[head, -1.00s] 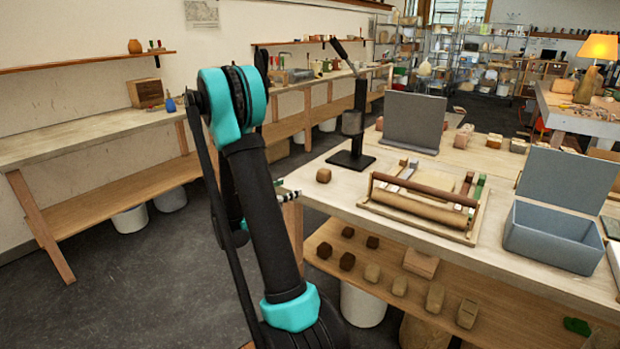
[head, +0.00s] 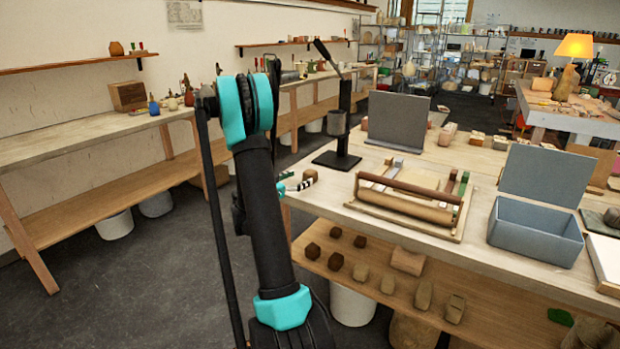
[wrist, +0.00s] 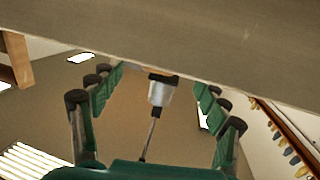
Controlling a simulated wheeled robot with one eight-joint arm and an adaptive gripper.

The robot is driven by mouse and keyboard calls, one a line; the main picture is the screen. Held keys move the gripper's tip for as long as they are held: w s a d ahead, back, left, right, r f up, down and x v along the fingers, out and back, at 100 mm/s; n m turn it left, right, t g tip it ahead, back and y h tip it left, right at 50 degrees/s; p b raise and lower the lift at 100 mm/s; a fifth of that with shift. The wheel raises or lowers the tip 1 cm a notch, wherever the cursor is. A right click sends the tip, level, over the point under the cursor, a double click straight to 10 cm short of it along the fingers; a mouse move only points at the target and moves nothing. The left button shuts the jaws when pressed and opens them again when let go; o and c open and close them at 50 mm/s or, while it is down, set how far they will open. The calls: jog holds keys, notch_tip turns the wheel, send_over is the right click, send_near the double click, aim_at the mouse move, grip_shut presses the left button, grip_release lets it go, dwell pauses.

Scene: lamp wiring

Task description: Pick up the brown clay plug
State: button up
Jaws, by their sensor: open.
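A small brown clay block (head: 311,175), which may be the plug, sits on the worktop's near left corner. Several similar dark brown blocks (head: 336,261) stand on the shelf below, so I cannot tell for sure which is the plug. My gripper (head: 298,184) is beside the worktop's left edge, close to the block on the corner and partly hidden by my arm. In the wrist view my gripper (wrist: 160,82) is open, with nothing held between its green fingers.
A black lever press (head: 338,125) stands behind the corner block. A wooden frame with a roller (head: 405,206) lies to its right, and an open grey box (head: 535,232) further right. The worktop edge (wrist: 190,55) crosses the wrist view.

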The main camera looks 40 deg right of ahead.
aim_at(305, 175)
jog(key=x, duration=0.5)
jog(key=c, duration=1.6)
jog(key=shift+r, duration=0.1)
